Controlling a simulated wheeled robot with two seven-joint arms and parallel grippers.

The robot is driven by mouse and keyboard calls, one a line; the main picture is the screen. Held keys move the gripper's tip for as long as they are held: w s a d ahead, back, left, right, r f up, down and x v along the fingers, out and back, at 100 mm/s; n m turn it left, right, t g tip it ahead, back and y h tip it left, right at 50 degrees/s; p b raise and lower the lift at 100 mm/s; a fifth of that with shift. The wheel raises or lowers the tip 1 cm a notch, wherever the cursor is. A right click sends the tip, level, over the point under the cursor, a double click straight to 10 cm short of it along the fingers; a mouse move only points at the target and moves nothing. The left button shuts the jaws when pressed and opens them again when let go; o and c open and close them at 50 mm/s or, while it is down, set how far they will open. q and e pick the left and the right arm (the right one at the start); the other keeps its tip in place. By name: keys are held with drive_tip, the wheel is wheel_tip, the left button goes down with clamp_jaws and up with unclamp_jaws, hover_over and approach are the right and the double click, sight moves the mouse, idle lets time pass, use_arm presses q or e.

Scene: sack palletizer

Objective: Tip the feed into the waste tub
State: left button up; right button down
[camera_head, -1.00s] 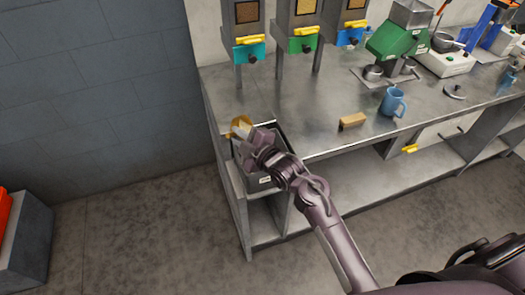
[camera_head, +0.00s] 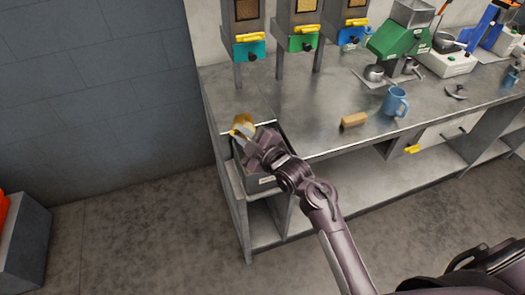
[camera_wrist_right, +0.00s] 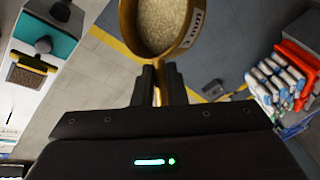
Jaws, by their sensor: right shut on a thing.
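My right gripper (camera_head: 249,135) is at the bench's left end, above the waste tub (camera_head: 264,182), a grey bin with a white label. The gripper is shut on the handle of a brass-coloured scoop (camera_head: 240,122). In the right wrist view the fingers (camera_wrist_right: 158,80) clasp the handle, and the scoop (camera_wrist_right: 184,47) has a label on its side. Pale grainy feed (camera_wrist_right: 160,22) shows inside the scoop. The scoop looks tilted over the tub's back edge. My arm hides part of the tub's inside. My left gripper is out of view.
Dispensers with yellow handles (camera_head: 249,38) stand behind the tub. A wooden block (camera_head: 354,120), a blue mug (camera_head: 395,101) and a green machine (camera_head: 399,40) stand on the bench (camera_head: 300,110). Floor in front is clear. A grey box (camera_head: 25,245) is at the far left.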

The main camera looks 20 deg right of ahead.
drive_tip(key=shift+s+d+r+m+t+y+b, duration=0.15)
drive_tip(key=shift+s+d+m+t+b, duration=0.1)
drive_tip(key=shift+d+m+t+b, duration=0.25)
drive_tip(key=shift+s+d+r+m+t+y+b, duration=0.1)
drive_tip(key=shift+s+d+m+t+y+b, duration=0.15)
drive_tip(key=shift+d+b, duration=0.35)
drive_tip(key=shift+s+d+m+t+b, duration=0.25)
drive_tip(key=shift+d+m+t+b, duration=0.3)
drive_tip(key=shift+d+m+b, duration=0.15)
idle(0.6)
drive_tip(key=shift+s+d+f+m+t+b, duration=0.1)
drive_tip(key=shift+s+d+m+t+b, duration=0.15)
drive_tip(key=shift+d+m+t+b, duration=0.5)
drive_tip(key=shift+s+d+f+m+t+b, duration=0.1)
drive_tip(key=shift+s+d+m+t+b, duration=0.2)
drive_tip(key=shift+m+t+b, duration=0.75)
idle(0.5)
drive_tip(key=shift+s+d+f+m+t+h+b, duration=0.2)
drive_tip(key=shift+d+m+t+h+b, duration=0.3)
drive_tip(key=shift+m+b, duration=0.35)
drive_tip(key=shift+s+d+f+m+t+h+b, duration=0.15)
drive_tip(key=shift+d+m+t+h+b, duration=0.15)
drive_tip(key=shift+m+h+b, duration=0.45)
drive_tip(key=shift+s+d+f+m+t+h+b, duration=0.15)
drive_tip(key=shift+d+m+t+h+b, duration=0.3)
drive_tip(key=shift+m+b, duration=0.45)
idle(0.8)
